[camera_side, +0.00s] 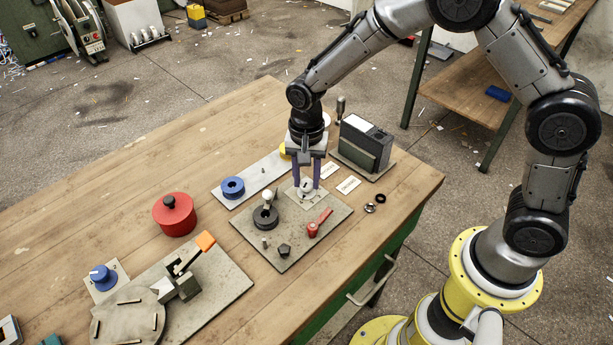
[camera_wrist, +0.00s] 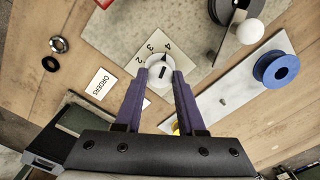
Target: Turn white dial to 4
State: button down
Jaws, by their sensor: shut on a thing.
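The white dial (camera_side: 306,186) stands on the grey plate (camera_side: 250,236), at its far corner. In the wrist view, the dial (camera_wrist: 160,76) has a short black mark on its top, and the printed numbers 2, 3 and 4 show around its far side. My gripper (camera_side: 306,182) points straight down, and its two purple fingers are shut on the dial, one on each side. The fingers (camera_wrist: 163,74) hide part of the dial's rim and any numbers on the near side. I cannot tell for sure which number the dial points to.
On the same plate are a red lever (camera_side: 319,224), a black disc with a white-knobbed lever (camera_side: 265,214) and a dark knob (camera_side: 284,250). A blue ring (camera_side: 233,187) lies on a pale strip beside it. A dark box (camera_side: 366,143) stands close behind my gripper.

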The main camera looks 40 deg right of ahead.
aim_at(307, 183)
jog(key=shift+r, duration=0.15)
jog(key=c, duration=0.5)
grip_release()
notch_tip(307, 183, up, 14)
